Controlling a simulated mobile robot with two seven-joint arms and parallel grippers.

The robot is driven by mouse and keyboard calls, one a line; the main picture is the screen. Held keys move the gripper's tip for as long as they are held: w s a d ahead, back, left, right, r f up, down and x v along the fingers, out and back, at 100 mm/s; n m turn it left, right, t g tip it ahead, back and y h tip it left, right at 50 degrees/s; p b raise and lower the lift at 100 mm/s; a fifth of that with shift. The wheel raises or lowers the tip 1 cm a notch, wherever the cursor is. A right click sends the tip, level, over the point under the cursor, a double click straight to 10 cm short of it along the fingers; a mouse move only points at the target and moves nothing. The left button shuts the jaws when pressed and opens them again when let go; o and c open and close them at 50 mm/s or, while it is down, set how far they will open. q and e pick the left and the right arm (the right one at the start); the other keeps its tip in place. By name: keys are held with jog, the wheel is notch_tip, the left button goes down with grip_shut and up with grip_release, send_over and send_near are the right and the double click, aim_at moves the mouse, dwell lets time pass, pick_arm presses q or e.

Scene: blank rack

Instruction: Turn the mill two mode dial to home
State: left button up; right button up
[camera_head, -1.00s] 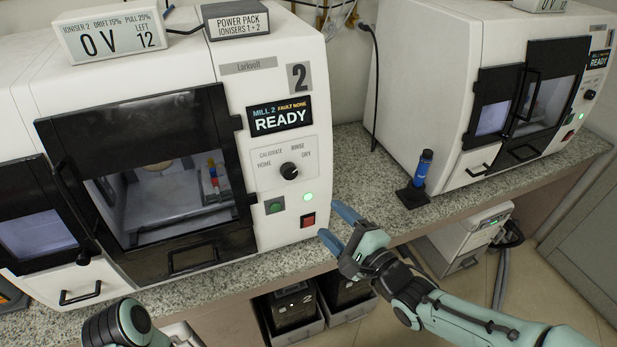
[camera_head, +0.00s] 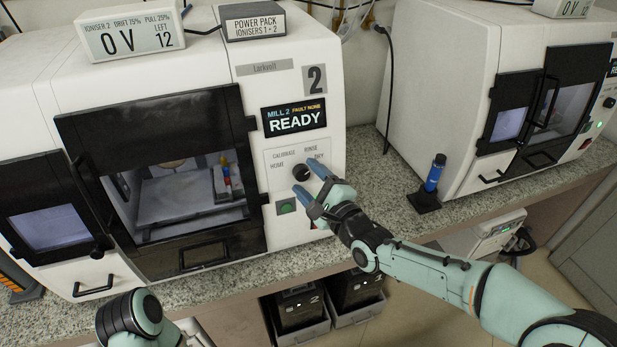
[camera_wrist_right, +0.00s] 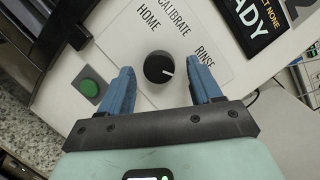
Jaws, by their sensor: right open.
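The mill two mode dial (camera_head: 300,174) is a round black knob on mill 2's white front panel, below the READY screen. In the right wrist view the dial (camera_wrist_right: 159,68) has a white mark pointing right, away from the HOME label (camera_wrist_right: 147,19) and towards the RINSE/DRY side. My right gripper (camera_head: 311,179) is at the panel, open. In the wrist view the dial shows between its two blue fingers (camera_wrist_right: 162,68), with gaps on both sides; I see no contact. The DRY label is hidden in the wrist view. My left gripper is out of view.
A green button (camera_head: 287,207) sits below the dial; the red button beside it is partly behind my right gripper. The mill's black door (camera_head: 160,110) is left of the panel. A blue cylinder on a black stand (camera_head: 435,172) stands on the bench to the right.

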jog(key=shift+w+a, duration=0.15)
jog(key=shift+w, duration=0.05)
jog(key=c, duration=1)
jog(key=shift+c, duration=0.2)
